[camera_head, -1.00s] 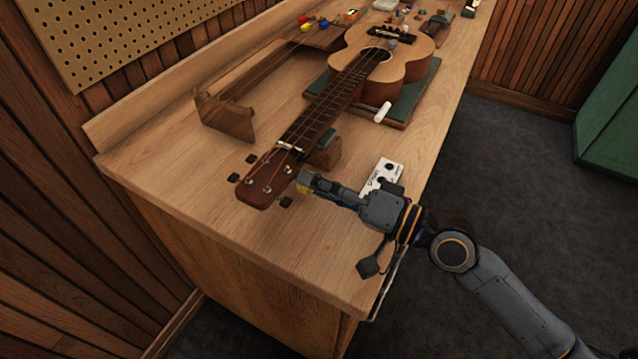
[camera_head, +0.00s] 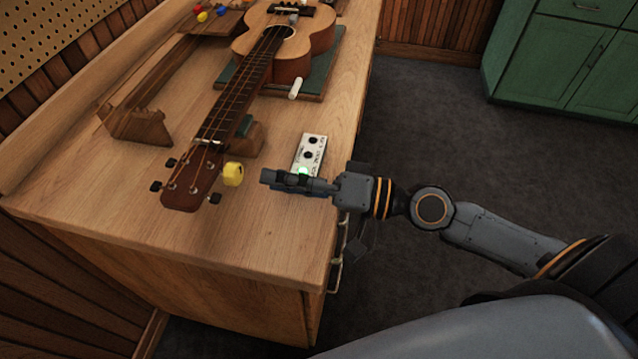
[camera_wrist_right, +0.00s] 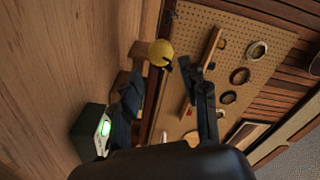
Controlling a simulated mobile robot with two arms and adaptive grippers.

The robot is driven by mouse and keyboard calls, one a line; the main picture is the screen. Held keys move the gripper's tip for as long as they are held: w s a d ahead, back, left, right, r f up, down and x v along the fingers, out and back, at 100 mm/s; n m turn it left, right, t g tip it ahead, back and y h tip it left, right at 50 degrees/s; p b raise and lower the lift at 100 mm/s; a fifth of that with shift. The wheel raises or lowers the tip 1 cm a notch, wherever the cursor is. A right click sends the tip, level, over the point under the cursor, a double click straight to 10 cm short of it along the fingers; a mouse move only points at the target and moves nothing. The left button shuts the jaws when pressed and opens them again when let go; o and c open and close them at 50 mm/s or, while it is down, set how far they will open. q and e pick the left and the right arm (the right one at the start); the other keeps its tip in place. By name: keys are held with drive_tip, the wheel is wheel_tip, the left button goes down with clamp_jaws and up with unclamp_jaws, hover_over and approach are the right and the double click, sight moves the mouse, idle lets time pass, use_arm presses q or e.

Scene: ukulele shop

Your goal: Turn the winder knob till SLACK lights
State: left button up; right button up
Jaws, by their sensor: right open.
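The yellow winder knob (camera_head: 233,174) is on the right side of the ukulele's headstock (camera_head: 190,180), by the tuning pegs. It also shows in the right wrist view (camera_wrist_right: 160,52), ahead of my fingers. My right gripper (camera_head: 266,180) is open and empty, a short gap to the right of the knob. A white indicator box (camera_head: 318,146) lies on the bench just behind the gripper. Its nearest lamp (camera_head: 303,171) glows green, and the other two are dark. The green lamp also shows in the right wrist view (camera_wrist_right: 104,128). The labels are too small to read. My left gripper is out of view.
The ukulele (camera_head: 283,40) lies on a green mat (camera_head: 312,88), its neck on a wooden rest (camera_head: 249,139). A wooden rack (camera_head: 140,126) is at left. The bench front (camera_head: 250,240) is clear.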

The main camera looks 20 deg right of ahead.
drive_tip(key=shift+v, duration=2.9)
